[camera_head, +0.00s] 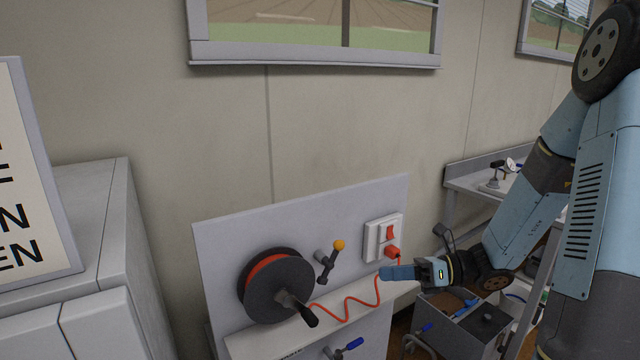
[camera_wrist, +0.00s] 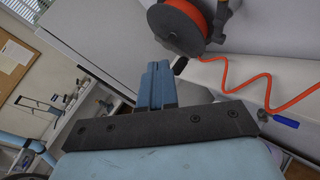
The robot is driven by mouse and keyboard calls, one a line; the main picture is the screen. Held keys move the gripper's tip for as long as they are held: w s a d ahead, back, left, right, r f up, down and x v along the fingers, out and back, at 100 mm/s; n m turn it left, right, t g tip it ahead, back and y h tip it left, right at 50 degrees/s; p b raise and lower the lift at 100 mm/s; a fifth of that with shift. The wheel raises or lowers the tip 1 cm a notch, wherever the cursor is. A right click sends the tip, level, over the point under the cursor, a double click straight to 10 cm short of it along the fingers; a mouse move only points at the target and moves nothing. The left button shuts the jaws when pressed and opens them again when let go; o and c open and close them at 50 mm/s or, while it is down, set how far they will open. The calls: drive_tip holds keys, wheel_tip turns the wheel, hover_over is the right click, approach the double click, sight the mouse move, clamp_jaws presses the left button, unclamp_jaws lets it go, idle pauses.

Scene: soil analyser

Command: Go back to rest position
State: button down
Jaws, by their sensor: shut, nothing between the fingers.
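My gripper (camera_head: 384,273) is shut and empty at the end of my blue arm. In the head view it hangs just in front of the right part of the grey panel's shelf, below the switch box. In the wrist view its blue fingers (camera_wrist: 157,84) are pressed together, with nothing between them. The orange coiled cable (camera_head: 347,311) runs along the shelf close to the fingers, and it also shows in the wrist view (camera_wrist: 268,95). I cannot tell whether the fingers touch it.
The panel (camera_head: 290,220) carries a cable reel (camera_head: 268,290), a lever with a yellow knob (camera_head: 338,245) and a switch box with a red switch (camera_head: 390,232). A blue-handled valve (camera_head: 353,344) sits below. A grey bin (camera_head: 455,335) stands right. A white cabinet (camera_head: 75,225) stands left.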

drive_tip(key=s+r+n+g+h, duration=0.3)
drive_tip(key=s+r+n+h, duration=0.1)
drive_tip(key=s+n+h, duration=0.75)
drive_tip(key=s+d+r+n+t+h, duration=0.2)
drive_tip(key=d+r+n+t, duration=0.1)
drive_tip(key=r+n, duration=0.3)
drive_tip(key=s+d+r+n+t+h, duration=0.2)
drive_tip(key=d+r+n+t+h, duration=0.1)
drive_tip(key=d+r+n+t, duration=0.1)
wheel_tip(320, 180, up, 3)
drive_tip(key=d+n, duration=0.1)
drive_tip(key=n, duration=0.2)
drive_tip(key=shift+f, duration=0.2)
